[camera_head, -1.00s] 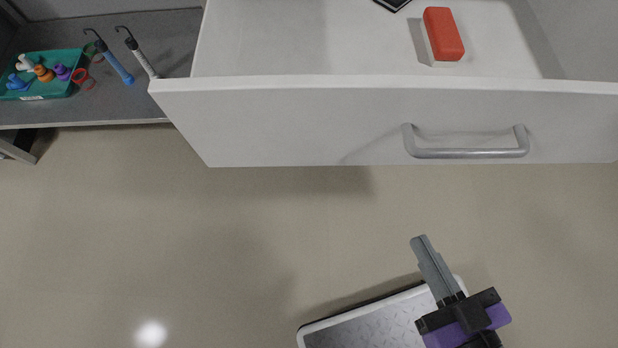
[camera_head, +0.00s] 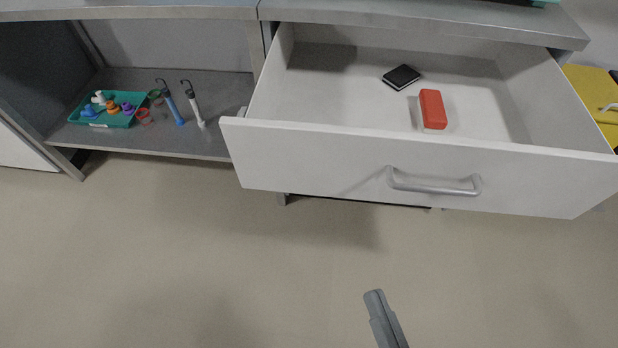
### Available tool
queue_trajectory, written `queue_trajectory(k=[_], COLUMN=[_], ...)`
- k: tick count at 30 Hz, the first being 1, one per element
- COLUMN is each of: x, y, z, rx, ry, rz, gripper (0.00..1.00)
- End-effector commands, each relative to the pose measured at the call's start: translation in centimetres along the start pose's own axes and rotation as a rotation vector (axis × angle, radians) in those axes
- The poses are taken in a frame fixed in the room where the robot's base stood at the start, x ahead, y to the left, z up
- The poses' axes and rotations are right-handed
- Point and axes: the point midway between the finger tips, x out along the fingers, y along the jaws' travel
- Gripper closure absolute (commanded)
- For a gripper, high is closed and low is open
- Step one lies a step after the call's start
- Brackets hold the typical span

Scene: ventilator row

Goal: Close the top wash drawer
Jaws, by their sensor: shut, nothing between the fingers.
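The white top drawer (camera_head: 300,160) is pulled out from under the counter. Its grey bar handle (camera_head: 434,186) is on the front panel, right of the panel's middle. Inside the drawer lie a red block with a pale side (camera_head: 433,109) and a small black square item (camera_head: 401,77). My gripper (camera_head: 374,296) shows at the bottom of the picture, its grey fingers shut together and empty. In the picture it is below the drawer front and handle, apart from both. The rest of my gripper is out of frame.
An open grey shelf (camera_head: 170,140) at left holds a teal tray (camera_head: 117,119) of small coloured parts and hooked tools (camera_head: 194,104). The grey counter edge (camera_head: 420,24) runs above the drawer. A yellow item (camera_head: 592,95) is at right. The floor in front is clear.

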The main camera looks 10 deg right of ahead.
Motion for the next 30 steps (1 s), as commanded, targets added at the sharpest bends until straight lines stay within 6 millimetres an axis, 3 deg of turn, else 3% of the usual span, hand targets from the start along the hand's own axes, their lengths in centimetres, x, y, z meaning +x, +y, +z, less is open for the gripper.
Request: queue_trajectory(k=[5,9,12,15,19,24,30], x=[2.8,5.4,7.1,8.4,9.0,8.4,8.9], y=[-4.5,-8.8,-11.6,-13.3,-13.4,-11.6,-10.5], z=[-3.1,-5.6,-6.5,-6.2,-3.8,-0.9,-0.3], rx=[0.198,0.452,0.667,0.871,1.057,1.151,1.166], ry=[0.100,0.198,0.256,0.292,0.316,0.342,0.353], rz=[-0.056,-0.095,-0.093,-0.046,0.073,0.216,0.254], gripper=[1.00,1.00,1.00,1.00,1.00,1.00,1.00])
